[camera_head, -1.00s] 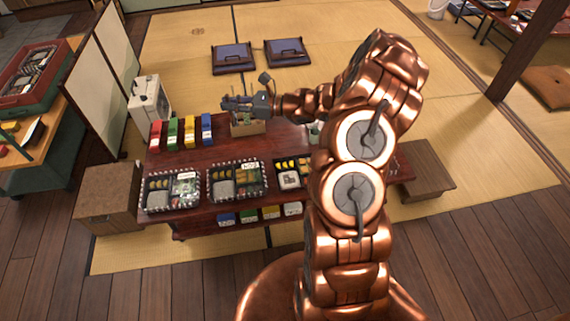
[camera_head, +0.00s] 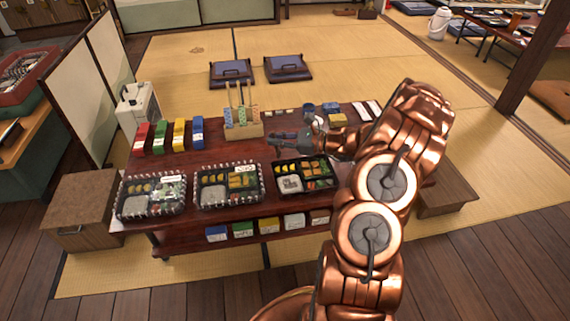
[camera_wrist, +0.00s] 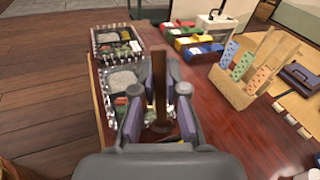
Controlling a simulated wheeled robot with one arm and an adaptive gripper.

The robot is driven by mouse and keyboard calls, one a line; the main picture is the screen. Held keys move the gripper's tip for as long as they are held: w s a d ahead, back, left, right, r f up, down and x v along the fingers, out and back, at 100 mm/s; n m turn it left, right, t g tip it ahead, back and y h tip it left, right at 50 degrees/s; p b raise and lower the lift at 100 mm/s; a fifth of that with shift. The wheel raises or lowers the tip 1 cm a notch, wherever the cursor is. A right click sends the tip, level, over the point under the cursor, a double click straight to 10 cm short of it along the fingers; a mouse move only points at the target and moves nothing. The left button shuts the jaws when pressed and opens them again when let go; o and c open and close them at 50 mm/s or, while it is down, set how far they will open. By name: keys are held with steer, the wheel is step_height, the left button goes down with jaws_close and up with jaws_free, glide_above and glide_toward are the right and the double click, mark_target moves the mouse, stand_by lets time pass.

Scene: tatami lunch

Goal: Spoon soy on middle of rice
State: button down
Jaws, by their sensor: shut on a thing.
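My gripper (camera_head: 280,142) is over the table, right of the wooden utensil holder (camera_head: 243,131) and behind the right-hand bento. In the wrist view my gripper (camera_wrist: 158,98) is shut on a brown wooden spoon (camera_wrist: 159,80), whose handle stands up between the fingers; its lower end is partly hidden. Three bento boxes stand along the front edge: left (camera_head: 122,205), middle (camera_head: 200,202) and right (camera_head: 279,190). Each holds a pale rice block; the right box's rice (camera_head: 291,184) has a white patch on it. I cannot make out the soy for certain.
Red, green, yellow and blue boxes (camera_head: 160,136) stand at the back left. The wooden holder (camera_wrist: 235,88) keeps patterned sticks upright. A blue cup (camera_head: 309,108) and small items stand at the back right. The dark red table (camera_head: 215,158) is clear between holder and bentos.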

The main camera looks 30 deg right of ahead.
step_height(320, 180, down, 5)
steer(key=s+d+b, duration=0.1)
steer(key=d+b, duration=0.1)
steer(key=b, duration=0.1)
steer(key=shift+d+f+h, duration=0.15)
steer(key=shift+d+h, duration=0.15)
step_height(320, 180, down, 5)
steer(key=b, duration=0.4)
steer(key=shift+s+f, duration=0.1)
steer(key=shift+f, duration=0.9)
stand_by(0.9)
steer(key=shift+d+r, duration=0.1)
steer(key=shift+d, duration=0.05)
steer(key=shift+s+d+p, duration=0.15)
steer(key=shift+d+p, duration=0.15)
steer(key=shift+p, duration=0.25)
steer(key=shift+s+d, duration=0.1)
steer(key=shift+d, duration=0.1)
steer(key=shift+d, duration=0.1)
steer(key=shift+s+d+p, duration=0.25)
steer(key=shift+d+p, duration=0.2)
steer(key=shift+p, duration=0.25)
